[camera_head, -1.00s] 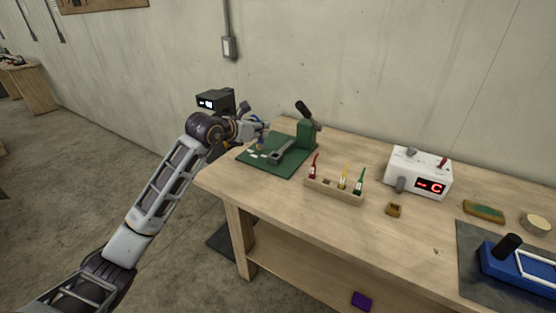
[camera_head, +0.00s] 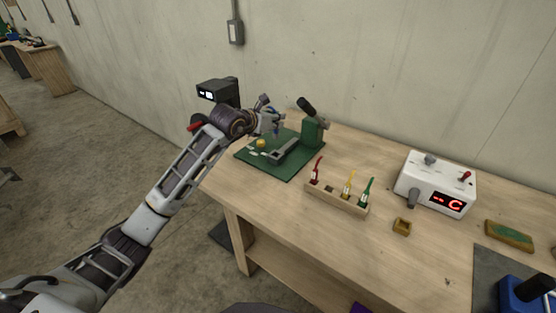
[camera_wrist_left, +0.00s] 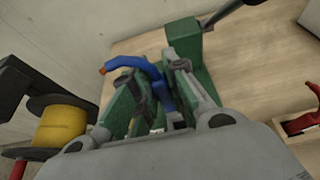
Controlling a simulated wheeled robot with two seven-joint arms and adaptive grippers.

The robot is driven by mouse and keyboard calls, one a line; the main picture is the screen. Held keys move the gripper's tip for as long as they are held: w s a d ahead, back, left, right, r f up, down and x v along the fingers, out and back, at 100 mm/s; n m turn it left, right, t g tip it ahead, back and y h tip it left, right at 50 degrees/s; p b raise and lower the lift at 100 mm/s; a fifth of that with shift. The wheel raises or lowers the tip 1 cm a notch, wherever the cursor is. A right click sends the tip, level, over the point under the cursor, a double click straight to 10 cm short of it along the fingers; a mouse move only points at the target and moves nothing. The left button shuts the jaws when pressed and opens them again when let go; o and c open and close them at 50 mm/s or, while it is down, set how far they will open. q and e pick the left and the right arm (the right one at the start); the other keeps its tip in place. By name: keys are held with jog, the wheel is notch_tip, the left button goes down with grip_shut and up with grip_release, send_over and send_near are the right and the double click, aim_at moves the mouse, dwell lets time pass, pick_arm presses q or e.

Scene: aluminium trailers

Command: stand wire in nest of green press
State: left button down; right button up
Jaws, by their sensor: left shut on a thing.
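The green press (camera_head: 313,131), with a black-knobbed lever, stands at the back of a green base plate (camera_head: 262,165) on the bench. A grey metal piece (camera_head: 285,150) lies in front of it; I cannot make out the nest clearly. My left gripper (camera_head: 273,124) is above the back left of the plate, left of the press. In the left wrist view my left gripper (camera_wrist_left: 155,92) is shut on a blue wire (camera_wrist_left: 130,64), which is bent and has an orange-brown tip. The press column (camera_wrist_left: 190,62) is just beyond the fingers. My right gripper is not in view.
A wooden rack (camera_head: 338,198) holds red, yellow and green tools. Right of it are a small brown block (camera_head: 402,227) and a white box (camera_head: 437,184) with a red display. A yellow spool (camera_wrist_left: 60,124) stands left of my gripper.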

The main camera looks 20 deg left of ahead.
pick_arm(q)
jog(key=shift+s+r, duration=0.1)
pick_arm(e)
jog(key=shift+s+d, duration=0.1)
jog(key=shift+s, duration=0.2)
